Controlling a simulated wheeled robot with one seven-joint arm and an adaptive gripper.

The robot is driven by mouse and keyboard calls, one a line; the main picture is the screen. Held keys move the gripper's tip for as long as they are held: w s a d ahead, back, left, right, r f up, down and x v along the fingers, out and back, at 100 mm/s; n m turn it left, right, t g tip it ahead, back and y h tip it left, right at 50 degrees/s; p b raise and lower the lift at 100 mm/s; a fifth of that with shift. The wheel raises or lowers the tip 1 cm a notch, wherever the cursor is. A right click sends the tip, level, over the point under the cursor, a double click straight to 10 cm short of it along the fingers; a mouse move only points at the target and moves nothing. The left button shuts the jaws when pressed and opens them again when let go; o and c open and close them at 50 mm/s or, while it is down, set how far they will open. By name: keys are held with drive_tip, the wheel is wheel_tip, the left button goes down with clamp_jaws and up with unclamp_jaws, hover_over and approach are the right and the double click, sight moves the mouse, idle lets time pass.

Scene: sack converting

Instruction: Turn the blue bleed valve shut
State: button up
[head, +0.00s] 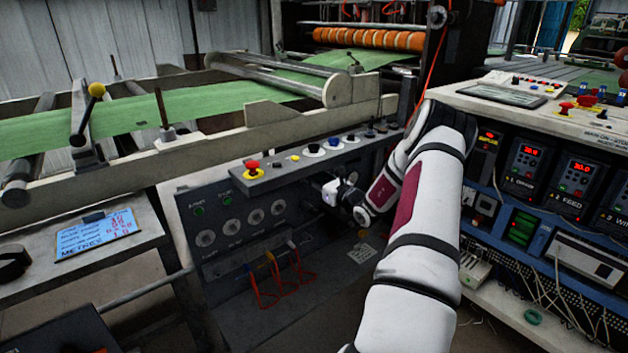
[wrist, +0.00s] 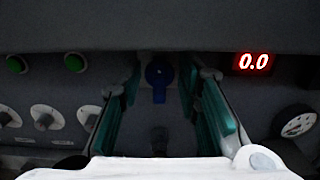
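The blue bleed valve (wrist: 158,74) is on the dark panel straight ahead in the wrist view, with its blue handle pointing down. My gripper (wrist: 160,92) is open, with one teal-padded finger on each side of the valve. Gaps show between the handle and both pads, and nothing is held. In the head view my gripper (head: 338,192) is at the right part of the dark control panel (head: 225,275), below its sloped button ledge. The valve is hidden there behind my gripper and arm.
In the wrist view, a red 0.0 display (wrist: 254,63) and a round gauge (wrist: 298,122) are right of my fingers; dials (wrist: 47,117) and green buttons (wrist: 17,65) are left. The button ledge (head: 318,150) juts out above. Red hoses (head: 268,297) hang lower left.

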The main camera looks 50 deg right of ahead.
clamp_jaws()
drive_tip(key=shift+m+p, duration=0.3)
drive_tip(key=shift+p, duration=0.05)
drive_tip(key=m+p, duration=0.2)
drive_tip(key=m, duration=0.3)
drive_tip(key=m+p, duration=0.3)
drive_tip(key=m, duration=0.3)
drive_tip(key=d+f+m+p, duration=0.1)
drive_tip(key=m+p, duration=0.1)
drive_tip(key=m, duration=0.4)
drive_tip(key=shift+s+d+f, duration=0.1)
drive_tip(key=shift+m+p, duration=0.3)
idle(0.3)
